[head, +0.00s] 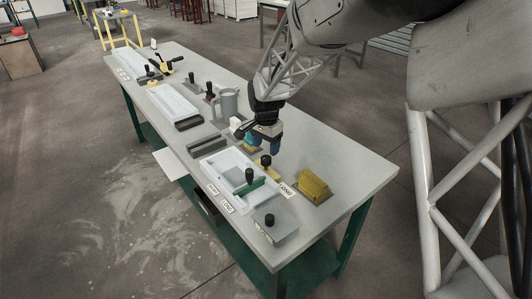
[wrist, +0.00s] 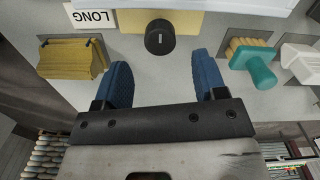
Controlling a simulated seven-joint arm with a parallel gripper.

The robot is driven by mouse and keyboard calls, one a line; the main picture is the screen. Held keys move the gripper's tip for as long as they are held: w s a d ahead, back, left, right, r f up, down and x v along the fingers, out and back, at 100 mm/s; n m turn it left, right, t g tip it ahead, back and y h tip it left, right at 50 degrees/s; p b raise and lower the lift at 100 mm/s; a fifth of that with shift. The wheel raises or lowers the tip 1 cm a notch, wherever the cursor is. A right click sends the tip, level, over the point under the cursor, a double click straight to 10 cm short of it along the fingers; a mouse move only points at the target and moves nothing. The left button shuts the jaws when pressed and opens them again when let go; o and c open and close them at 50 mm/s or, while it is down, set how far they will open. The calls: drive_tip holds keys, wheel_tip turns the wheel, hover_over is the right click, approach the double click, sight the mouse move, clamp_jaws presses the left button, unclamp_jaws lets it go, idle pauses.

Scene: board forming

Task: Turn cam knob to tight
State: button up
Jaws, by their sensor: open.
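A black round knob (wrist: 160,37) with a pale line on its top sits on a yellow plate (wrist: 190,24) in the wrist view. It appears to be the knob (head: 266,161) at the white tray's far edge in the head view. My gripper (wrist: 160,72) is open and empty, its blue fingers spread to either side of the knob's line but short of it. In the head view my gripper (head: 263,144) hangs above the bench near this knob. Other black knobs stand on a green bar (head: 249,178) and a grey block (head: 269,219). I cannot read a tight mark.
A white tray (head: 218,160) lies by the knobs. A yellow block (head: 314,187) and a LONG label (head: 287,190) are to the right. A teal-handled brush (wrist: 258,72) lies beside my fingers. A grey jug (head: 225,105) stands farther back. The bench's right end is clear.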

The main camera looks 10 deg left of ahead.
sight(268, 159)
drive_tip(key=shift+r, duration=1.25)
drive_tip(key=shift+s+d+r, duration=0.2)
drive_tip(key=shift+d+r, duration=0.05)
drive_tip(key=shift+d, duration=0.05)
drive_tip(key=s+d+r+n, duration=0.2)
drive_tip(key=s+d+r, duration=0.6)
drive_tip(key=d, duration=0.2)
drive_tip(key=s+d+r+n+t, duration=0.1)
drive_tip(key=s+d, duration=0.4)
drive_tip(key=s, duration=0.5)
drive_tip(key=s+d+r+n, duration=0.1)
drive_tip(key=s+d+n, duration=0.1)
drive_tip(key=s+d, duration=0.4)
drive_tip(key=s+d+r+n+t, duration=0.1)
drive_tip(key=s+d, duration=0.5)
drive_tip(key=s, duration=0.8)
drive_tip(key=shift+s+r+t, duration=0.2)
drive_tip(key=shift+r+t, duration=0.1)
drive_tip(key=shift+r, duration=0.15)
